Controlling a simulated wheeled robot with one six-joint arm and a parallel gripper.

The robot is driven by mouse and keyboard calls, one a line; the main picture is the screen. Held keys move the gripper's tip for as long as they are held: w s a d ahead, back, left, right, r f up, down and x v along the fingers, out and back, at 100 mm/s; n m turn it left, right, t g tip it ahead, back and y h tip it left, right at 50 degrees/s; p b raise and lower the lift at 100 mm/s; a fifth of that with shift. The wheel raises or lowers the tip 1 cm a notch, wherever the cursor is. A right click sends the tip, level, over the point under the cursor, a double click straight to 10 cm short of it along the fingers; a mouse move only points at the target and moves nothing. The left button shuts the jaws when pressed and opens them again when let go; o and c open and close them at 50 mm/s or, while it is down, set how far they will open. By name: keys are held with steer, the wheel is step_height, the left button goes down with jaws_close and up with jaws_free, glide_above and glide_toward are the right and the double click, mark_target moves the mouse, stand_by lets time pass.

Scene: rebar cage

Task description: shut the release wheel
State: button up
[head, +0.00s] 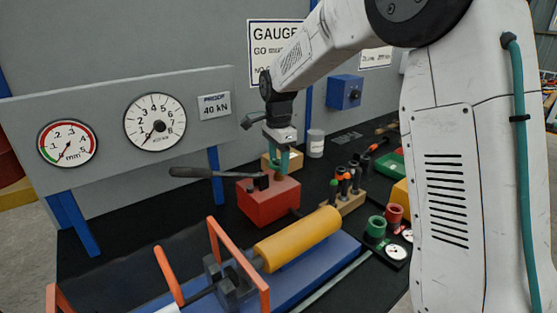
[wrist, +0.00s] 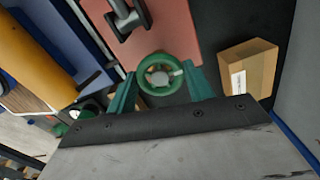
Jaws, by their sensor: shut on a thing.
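The release wheel (wrist: 159,76) is a small green spoked wheel with a pale hub, seen in the wrist view beside the red pump block (wrist: 150,35). My gripper (wrist: 160,88) has its two green fingers on either side of the wheel, shut on its rim. In the head view my gripper (head: 284,160) reaches down over the back of the red pump block (head: 268,203). The wheel is mostly hidden there by the fingers. The dark pump handle (head: 210,173) extends left from the block.
A cardboard box (wrist: 248,68) stands close to my gripper. A wooden rack of tools (head: 345,198) is right of the block. A yellow cylinder (head: 298,240) lies on a blue base in front. Two dial gauges (head: 155,120) hang on the panel, needles low.

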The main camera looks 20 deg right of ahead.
mark_target(278, 163)
steer(key=shift+r, duration=0.1)
stand_by(0.4)
steer(key=o, duration=1)
steer(key=shift+a, duration=0.1)
steer(key=shift+c, duration=0.2)
step_height(278, 163, up, 8)
steer(key=shift+f, duration=0.15)
